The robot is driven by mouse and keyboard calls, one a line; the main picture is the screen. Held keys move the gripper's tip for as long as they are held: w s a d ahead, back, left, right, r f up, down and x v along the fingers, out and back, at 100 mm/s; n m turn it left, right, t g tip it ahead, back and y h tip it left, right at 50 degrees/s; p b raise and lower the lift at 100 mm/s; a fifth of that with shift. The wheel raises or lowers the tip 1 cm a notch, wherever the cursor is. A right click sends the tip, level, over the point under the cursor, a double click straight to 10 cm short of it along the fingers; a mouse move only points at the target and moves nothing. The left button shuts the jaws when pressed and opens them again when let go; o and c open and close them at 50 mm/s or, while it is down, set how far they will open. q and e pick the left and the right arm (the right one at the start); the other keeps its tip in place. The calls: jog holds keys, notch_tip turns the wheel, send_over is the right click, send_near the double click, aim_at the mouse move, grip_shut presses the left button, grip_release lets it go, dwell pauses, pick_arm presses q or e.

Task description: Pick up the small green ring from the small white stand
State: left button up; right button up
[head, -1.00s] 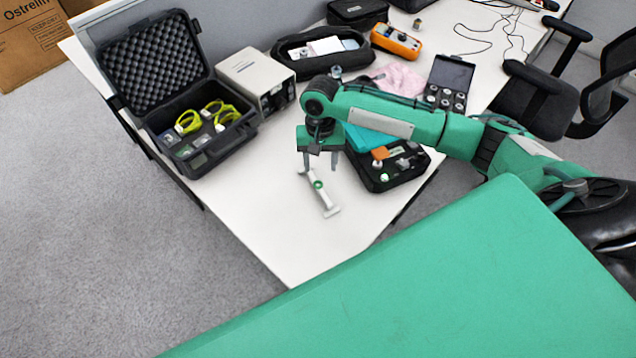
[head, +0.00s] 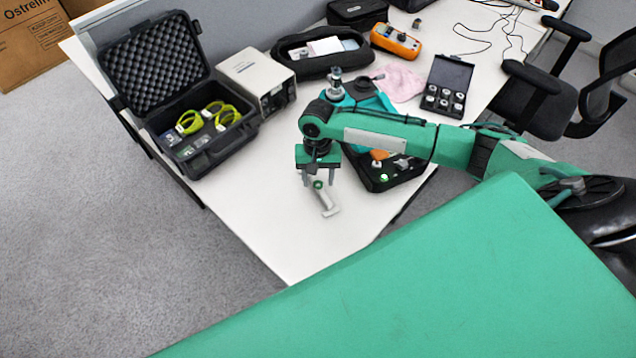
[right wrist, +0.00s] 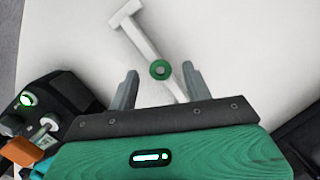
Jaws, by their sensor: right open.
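The small green ring (head: 318,184) sits on the small white stand (head: 328,206), which lies on the white table. In the right wrist view the ring (right wrist: 160,69) shows around the middle of the stand's bar (right wrist: 138,38). My right gripper (head: 318,181) is above the stand, with its fingers pointing down. In the right wrist view the right gripper (right wrist: 160,80) is open and empty, with the ring between and slightly beyond the fingertips. I cannot tell the exact height gap. Part of the stand is hidden behind my gripper in the head view. My left gripper is not in view.
A black case (head: 362,175) with small parts lies right of my right gripper. The table front (head: 285,245) is clear.

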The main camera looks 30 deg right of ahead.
jog(key=shift+f+p, duration=0.2)
jog(key=shift+p, duration=0.15)
dwell(0.4)
jog(key=shift+c, duration=0.2)
jog(key=c, duration=1)
